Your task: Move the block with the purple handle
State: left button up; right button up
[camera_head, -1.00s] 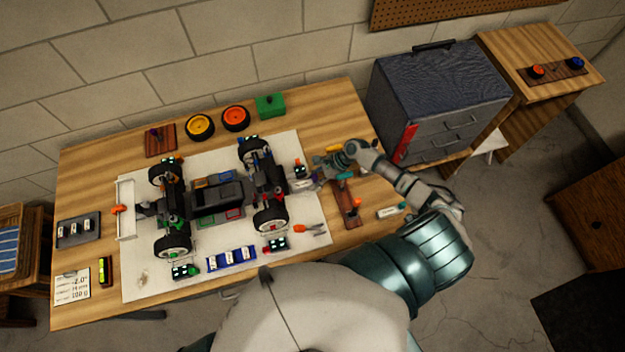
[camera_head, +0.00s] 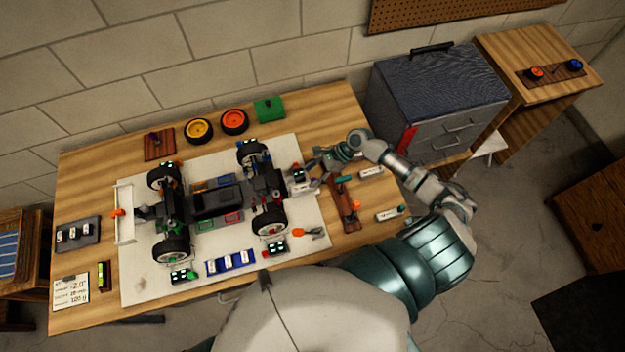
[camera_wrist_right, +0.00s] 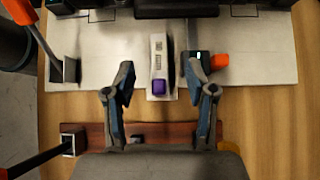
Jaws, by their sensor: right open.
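The block with the purple handle is a narrow white block (camera_wrist_right: 158,58) on the white mat in the right wrist view. Its small purple handle (camera_wrist_right: 159,87) is at the end nearer my gripper. In the head view, a white block (camera_head: 301,187) lies right of the car's right-hand wheels; the purple is too small to make out there. My right gripper (camera_head: 317,170) reaches in from the right beside it. In the wrist view, the right gripper (camera_wrist_right: 160,85) is open, with a finger on each side of the handle and gaps between. My left gripper is not in view.
A small dark box with an orange handle (camera_wrist_right: 218,62) stands close to the right finger. A dark wooden strip (camera_wrist_right: 102,132) lies below the gripper. The car (camera_head: 207,198) sits on the white mat (camera_head: 140,283). The drawer cabinet (camera_head: 440,90) stands right of the table.

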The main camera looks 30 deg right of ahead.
jog(key=shift+d+r, duration=0.15)
jog(key=shift+r, duration=1.15)
